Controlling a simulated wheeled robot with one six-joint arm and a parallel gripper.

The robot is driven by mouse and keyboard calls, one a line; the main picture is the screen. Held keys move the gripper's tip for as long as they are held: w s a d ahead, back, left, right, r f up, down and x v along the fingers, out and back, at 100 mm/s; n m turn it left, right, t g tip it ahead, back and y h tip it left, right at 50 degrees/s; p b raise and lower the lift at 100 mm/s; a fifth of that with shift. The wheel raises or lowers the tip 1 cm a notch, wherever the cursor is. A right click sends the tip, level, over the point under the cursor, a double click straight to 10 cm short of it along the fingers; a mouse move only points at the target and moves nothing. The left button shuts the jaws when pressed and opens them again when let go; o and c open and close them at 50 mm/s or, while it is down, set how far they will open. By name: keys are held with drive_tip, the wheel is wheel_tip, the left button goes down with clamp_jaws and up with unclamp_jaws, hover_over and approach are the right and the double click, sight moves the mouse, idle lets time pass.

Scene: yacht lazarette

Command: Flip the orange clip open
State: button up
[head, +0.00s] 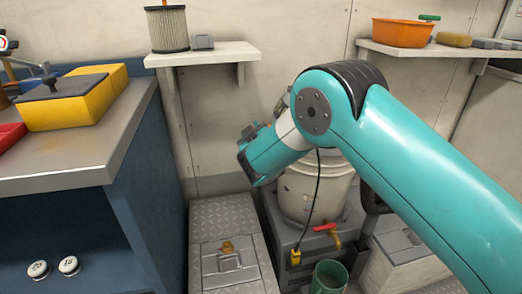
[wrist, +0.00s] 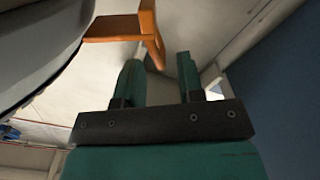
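An orange clip-like piece (wrist: 122,28) shows at the top of the wrist view, a flat bar with an arm hanging at its right end. That arm's lower end appears near the gap between my fingertips; I cannot tell whether they touch. My gripper (wrist: 158,62) is open, its two teal fingers apart with nothing held between them. In the head view my gripper (head: 250,160) points left and down in front of the white bucket (head: 302,192); its fingertips are not clear there. I cannot make out the same orange piece in the head view, where my arm covers part of the bucket.
A blue cabinet (head: 150,225) with a grey worktop stands left. A metal floor box (head: 215,212) carries a small orange-brown latch (head: 226,246). A red-handled valve (head: 326,228) and green mug (head: 329,277) are near the bucket's base. Wall shelves (head: 203,54) hang behind.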

drive_tip(key=s+d+b, duration=0.2)
drive_tip(key=s, duration=1.1)
drive_tip(key=shift+w, duration=0.1)
